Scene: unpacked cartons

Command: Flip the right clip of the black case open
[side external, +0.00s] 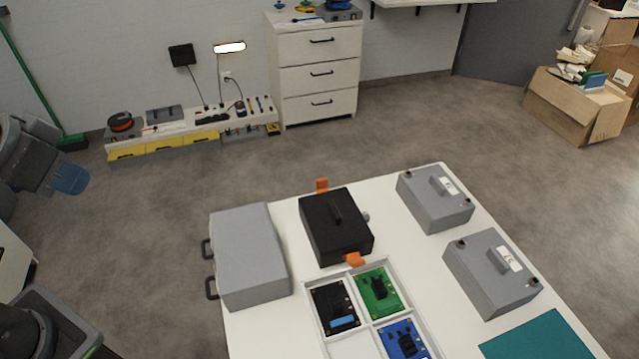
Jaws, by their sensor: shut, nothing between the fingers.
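The black case (325,216) stands closed on the white table, with a handle on its lid. One orange clip (321,186) sits at its far end and sticks up. The other orange clip (354,259) sits at its near end, slightly further right in the picture, next to the tray's edge. Whether either clip is latched is too small to tell. My gripper (72,180), with blue fingers, is at the far left, off the table and well apart from the case. It is shut and empty.
A grey case (249,255) stands left of the black case. Two grey boxes (434,199) (491,273) stand to its right. A white tray (398,272) with circuit boards lies in front. A teal mat (538,338) covers the near right. The table between tray and boxes is clear.

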